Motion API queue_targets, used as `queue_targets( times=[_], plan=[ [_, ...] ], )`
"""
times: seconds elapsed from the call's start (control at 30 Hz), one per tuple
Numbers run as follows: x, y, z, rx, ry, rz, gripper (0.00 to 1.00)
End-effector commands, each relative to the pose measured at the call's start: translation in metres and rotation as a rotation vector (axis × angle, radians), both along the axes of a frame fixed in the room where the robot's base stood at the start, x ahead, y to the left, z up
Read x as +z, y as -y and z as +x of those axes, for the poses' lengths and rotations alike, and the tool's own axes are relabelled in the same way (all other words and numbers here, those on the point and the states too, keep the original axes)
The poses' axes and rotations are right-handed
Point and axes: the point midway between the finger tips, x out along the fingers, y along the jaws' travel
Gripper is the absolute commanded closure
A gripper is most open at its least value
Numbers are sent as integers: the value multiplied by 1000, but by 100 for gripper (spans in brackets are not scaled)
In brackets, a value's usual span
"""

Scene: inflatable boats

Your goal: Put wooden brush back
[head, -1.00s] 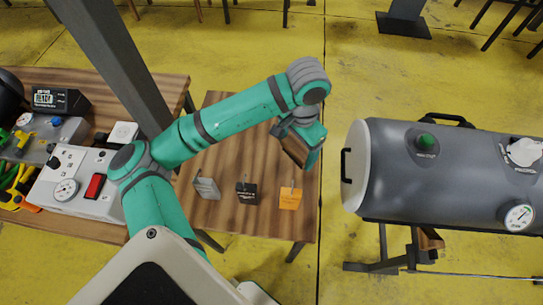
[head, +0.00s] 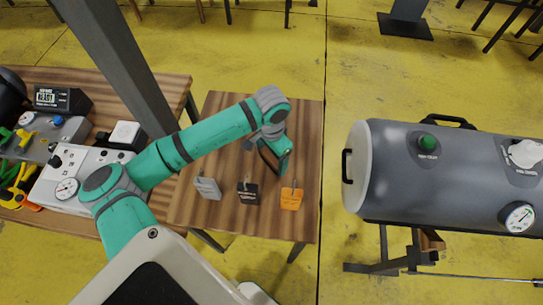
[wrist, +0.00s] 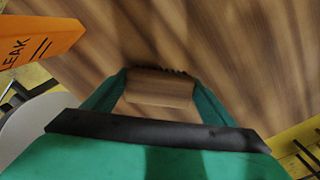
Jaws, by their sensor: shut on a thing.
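The wooden brush (wrist: 158,88) is a brown block with dark bristles along its far edge. In the wrist view it sits between the two green fingers of my gripper (wrist: 160,93), which is shut on it. In the head view my gripper (head: 271,160) is over the right part of the small wooden table (head: 225,115), and the brush is mostly hidden there. The wrist view shows the tabletop (wrist: 215,45) beyond the brush. I cannot tell whether the brush touches it.
Grey (head: 207,188), black (head: 247,193) and orange (head: 291,199) tags stand along the table's front; the orange one also shows in the wrist view (wrist: 35,40). A grey tank (head: 450,175) is to the right. A cluttered bench (head: 150,85) is to the left.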

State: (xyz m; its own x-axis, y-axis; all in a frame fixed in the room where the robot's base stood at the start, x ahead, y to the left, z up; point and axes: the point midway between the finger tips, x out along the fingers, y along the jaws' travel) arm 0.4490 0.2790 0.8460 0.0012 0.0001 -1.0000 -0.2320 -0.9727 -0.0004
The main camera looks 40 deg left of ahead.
Motion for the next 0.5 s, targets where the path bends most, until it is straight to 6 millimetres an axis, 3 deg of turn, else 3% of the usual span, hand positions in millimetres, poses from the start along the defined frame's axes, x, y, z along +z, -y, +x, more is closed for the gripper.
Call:
queue_targets(
  times=[0.33, 0.37, 0.4, 0.43, 0.5],
  plan=[
    [-3, 1, 0, -1, 0, 0, 43],
    [-3, 0, 0, 0, 0, 0, 20],
    [-3, 0, 0, 0, 0, 0, 10],
    [-3, 0, 0, 0, 0, 0, 4],
    [-3, 0, 0, 0, 0, 0, 4]
  ],
)
